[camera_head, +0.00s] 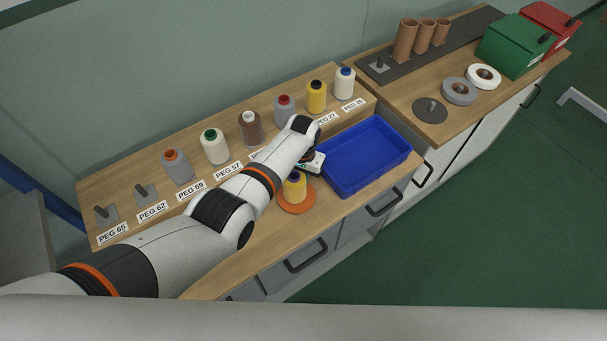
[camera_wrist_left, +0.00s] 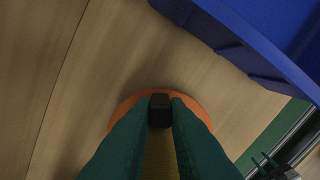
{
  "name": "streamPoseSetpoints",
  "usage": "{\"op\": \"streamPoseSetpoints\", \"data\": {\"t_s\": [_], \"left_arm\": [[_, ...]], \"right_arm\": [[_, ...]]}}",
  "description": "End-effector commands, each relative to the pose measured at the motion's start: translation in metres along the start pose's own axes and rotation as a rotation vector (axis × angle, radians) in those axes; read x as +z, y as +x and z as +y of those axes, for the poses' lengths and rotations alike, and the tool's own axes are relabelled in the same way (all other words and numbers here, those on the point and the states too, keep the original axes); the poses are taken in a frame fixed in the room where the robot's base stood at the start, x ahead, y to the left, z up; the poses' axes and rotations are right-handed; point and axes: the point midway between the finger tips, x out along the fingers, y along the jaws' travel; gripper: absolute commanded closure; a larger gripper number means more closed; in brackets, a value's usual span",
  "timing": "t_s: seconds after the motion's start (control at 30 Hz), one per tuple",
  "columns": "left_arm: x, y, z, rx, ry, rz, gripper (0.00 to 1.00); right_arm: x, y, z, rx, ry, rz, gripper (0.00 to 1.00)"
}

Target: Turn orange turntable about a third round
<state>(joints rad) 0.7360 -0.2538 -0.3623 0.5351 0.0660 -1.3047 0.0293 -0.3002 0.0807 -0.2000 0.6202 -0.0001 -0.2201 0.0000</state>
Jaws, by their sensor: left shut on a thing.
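The orange turntable (camera_head: 296,207) lies on the wooden bench just left of the blue tray. A yellow spool with a dark top (camera_head: 295,188) stands on it. My left gripper (camera_head: 312,164) is over the turntable's far side, partly hidden by my arm. A strip of yellow shows between the fingers. The fingers hide much of the disc. My right gripper is not in view.
The empty blue tray (camera_head: 366,160) is close on the right. A row of thread spools (camera_head: 214,147) stands behind, with labelled pegs at the left. Another bench at the right holds brown tubes (camera_head: 405,40), tape rolls (camera_head: 458,91) and green and red boxes.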

Motion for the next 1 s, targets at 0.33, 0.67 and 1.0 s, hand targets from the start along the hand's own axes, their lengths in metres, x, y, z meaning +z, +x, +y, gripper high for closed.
{"op": "streamPoseSetpoints", "data": {"t_s": [0.33,0.67,1.0], "left_arm": [[0.0015,-0.0014,0.0013,0.0,-0.023,-0.004,1.0],[0.0015,-0.0014,0.0013,0.0,-0.023,-0.004,0.77],[0.0005,-0.0006,0.0011,0.0,-0.022,-0.001,0.64]], "right_arm": [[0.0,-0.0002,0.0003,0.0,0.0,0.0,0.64],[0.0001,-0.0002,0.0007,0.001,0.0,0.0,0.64],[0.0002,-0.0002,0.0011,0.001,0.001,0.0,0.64]]}}
